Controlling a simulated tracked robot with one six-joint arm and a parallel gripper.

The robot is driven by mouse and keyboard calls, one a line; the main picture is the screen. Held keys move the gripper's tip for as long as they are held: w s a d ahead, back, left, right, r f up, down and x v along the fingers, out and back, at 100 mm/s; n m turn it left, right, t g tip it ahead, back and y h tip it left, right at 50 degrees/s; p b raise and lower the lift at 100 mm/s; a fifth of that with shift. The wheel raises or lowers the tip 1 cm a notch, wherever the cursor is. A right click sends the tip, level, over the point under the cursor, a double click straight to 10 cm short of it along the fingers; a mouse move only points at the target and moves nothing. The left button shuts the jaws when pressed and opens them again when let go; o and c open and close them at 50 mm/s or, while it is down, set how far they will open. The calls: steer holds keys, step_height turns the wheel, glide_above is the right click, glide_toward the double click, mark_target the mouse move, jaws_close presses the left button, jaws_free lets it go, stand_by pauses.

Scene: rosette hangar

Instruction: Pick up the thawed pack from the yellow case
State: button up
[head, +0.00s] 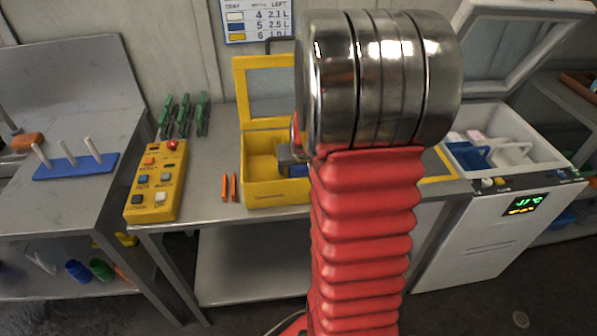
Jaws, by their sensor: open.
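The yellow case (262,197) stands on the middle bench with its windowed lid (240,92) raised at the back. Its left inside shows bare yellow; its right part is hidden behind my red arm and metal joint. A small dark grey-blue part, with a bit of red above it, shows at the case's right side and looks like part of my gripper (291,155). It overlaps the case in the picture; whether it is inside or above cannot be told. Most of my gripper is hidden. I cannot make out the thawed pack.
A yellow button box (156,180), green-handled tools (184,115) and orange sticks (229,188) lie left of the case. An open white freezer (480,235) holding blue and white trays stands right. A blue peg rack (76,167) is on the left bench.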

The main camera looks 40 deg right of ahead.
mark_target(300, 169)
steer(key=shift+c, duration=0.4)
steer(key=c, duration=1.3)
steer(key=shift+r, duration=0.1)
step_height(300, 169, up, 18)
steer(key=shift+f, duration=0.25)
steer(key=shift+r, duration=0.2)
